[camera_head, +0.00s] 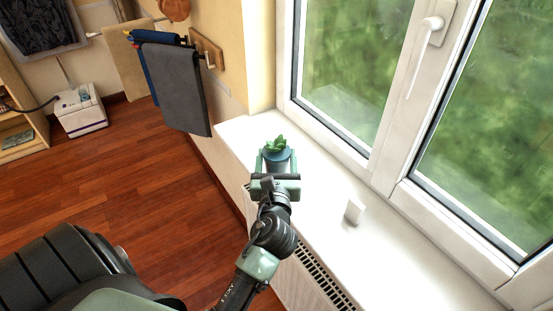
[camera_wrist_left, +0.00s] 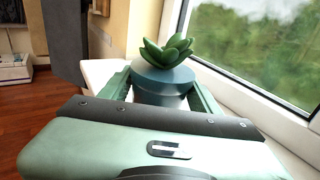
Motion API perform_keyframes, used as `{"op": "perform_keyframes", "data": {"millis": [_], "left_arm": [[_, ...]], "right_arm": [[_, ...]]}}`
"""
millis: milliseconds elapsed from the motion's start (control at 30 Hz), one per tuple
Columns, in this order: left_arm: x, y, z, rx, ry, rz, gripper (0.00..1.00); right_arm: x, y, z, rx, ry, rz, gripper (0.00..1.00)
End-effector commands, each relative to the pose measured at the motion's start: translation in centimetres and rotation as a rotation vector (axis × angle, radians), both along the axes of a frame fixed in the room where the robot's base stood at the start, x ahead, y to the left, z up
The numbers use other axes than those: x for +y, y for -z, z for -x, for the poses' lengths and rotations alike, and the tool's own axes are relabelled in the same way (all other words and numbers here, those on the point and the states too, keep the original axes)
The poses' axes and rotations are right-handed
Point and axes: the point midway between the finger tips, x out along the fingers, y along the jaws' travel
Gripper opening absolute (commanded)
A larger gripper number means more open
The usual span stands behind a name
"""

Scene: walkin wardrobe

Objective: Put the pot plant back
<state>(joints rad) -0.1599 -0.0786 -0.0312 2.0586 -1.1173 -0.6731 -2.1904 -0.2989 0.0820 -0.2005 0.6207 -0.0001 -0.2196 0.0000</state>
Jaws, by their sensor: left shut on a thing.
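The pot plant (camera_head: 277,153) is a small green succulent in a blue-grey round pot. It is at the far left part of the white windowsill (camera_head: 385,245), upright. My left gripper (camera_head: 275,160) is shut on the pot, one finger on each side. In the left wrist view the plant (camera_wrist_left: 165,70) stands between the two green fingers of the left gripper (camera_wrist_left: 160,90). The pot's base is hidden behind the gripper, so I cannot tell whether it touches the sill. My right gripper is not in view.
A small white block (camera_head: 354,210) stands on the sill to the right. The closed window (camera_head: 410,100) with its handle borders the sill. A radiator grille (camera_head: 322,278) is below the sill's front edge. Dark towels (camera_head: 178,90) hang on the wall to the left.

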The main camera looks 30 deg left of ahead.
Motion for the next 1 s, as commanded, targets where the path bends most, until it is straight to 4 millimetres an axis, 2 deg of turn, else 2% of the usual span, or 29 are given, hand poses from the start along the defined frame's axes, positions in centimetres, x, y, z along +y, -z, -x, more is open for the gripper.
{"op": "perform_keyframes", "data": {"millis": [300, 333, 400, 767, 1000], "left_arm": [[0.0, 0.2, 0.0, -0.002, 0.0, -0.002, 0.09], [0.0, 0.2, 0.0, 0.0, 0.0, -0.002, 0.68], [0.0, 0.2, 0.0, 0.0, 0.0, -0.001, 0.84], [0.0, -0.3, 0.0, -0.001, 0.0, 0.0, 0.84], [-2.1, 0.0, 3.1, 0.001, 0.001, 0.002, 0.84]], "right_arm": [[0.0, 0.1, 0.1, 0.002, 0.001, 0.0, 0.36], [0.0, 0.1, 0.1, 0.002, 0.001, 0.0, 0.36], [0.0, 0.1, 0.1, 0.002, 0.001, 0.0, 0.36], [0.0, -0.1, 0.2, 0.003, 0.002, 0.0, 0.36], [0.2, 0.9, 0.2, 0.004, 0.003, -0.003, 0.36]]}}
